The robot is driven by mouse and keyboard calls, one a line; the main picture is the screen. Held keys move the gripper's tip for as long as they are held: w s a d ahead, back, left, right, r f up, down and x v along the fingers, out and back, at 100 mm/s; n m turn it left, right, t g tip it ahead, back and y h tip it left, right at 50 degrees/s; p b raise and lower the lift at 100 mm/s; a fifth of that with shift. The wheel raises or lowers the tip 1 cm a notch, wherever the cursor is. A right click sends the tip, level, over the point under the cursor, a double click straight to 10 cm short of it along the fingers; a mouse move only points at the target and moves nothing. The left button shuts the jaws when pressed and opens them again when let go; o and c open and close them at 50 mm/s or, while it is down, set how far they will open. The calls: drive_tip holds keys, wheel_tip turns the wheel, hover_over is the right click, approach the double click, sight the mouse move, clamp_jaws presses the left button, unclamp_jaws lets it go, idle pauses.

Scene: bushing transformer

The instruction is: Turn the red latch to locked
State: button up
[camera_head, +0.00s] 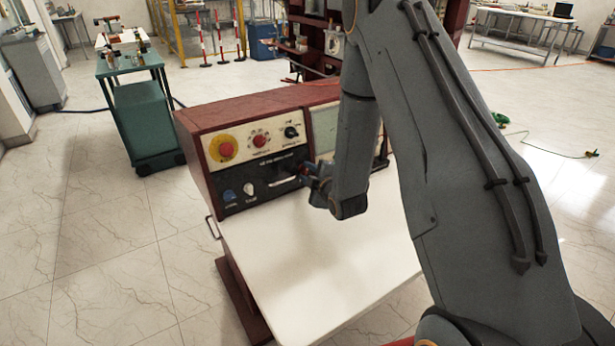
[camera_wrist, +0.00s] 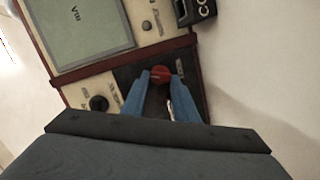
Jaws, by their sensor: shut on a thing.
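The red latch (camera_wrist: 160,73) shows in the wrist view as a small rounded red piece on the dark panel (camera_wrist: 132,74). The two blue fingers of my gripper (camera_wrist: 160,79) stand on either side of it, shut on it. In the head view my gripper (camera_head: 309,175) reaches the right part of the dark lower panel (camera_head: 262,185) on the red-brown cabinet. The gripper hides the latch there, and I cannot read its locked or unlocked marks.
The panel also bears a red button on yellow (camera_head: 225,148), a red knob (camera_head: 259,140) and a black knob (camera_head: 291,132). A white worktop (camera_head: 300,265) juts out below the gripper. A green cart (camera_head: 140,105) stands apart at back left. Open floor lies at left.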

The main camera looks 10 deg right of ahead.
drive_tip(key=n+b, duration=0.1)
drive_tip(key=n, duration=0.2)
drive_tip(key=n+b, duration=0.1)
drive_tip(key=shift+a+f+n+t+b, duration=0.1)
drive_tip(key=shift+f+n+t+b, duration=0.15)
drive_tip(key=shift+n+t+b, duration=0.1)
drive_tip(key=shift+s, duration=0.1)
idle(0.4)
drive_tip(key=o, duration=0.8)
drive_tip(key=shift+b+v, duration=0.7)
drive_tip(key=shift+v, duration=3.2)
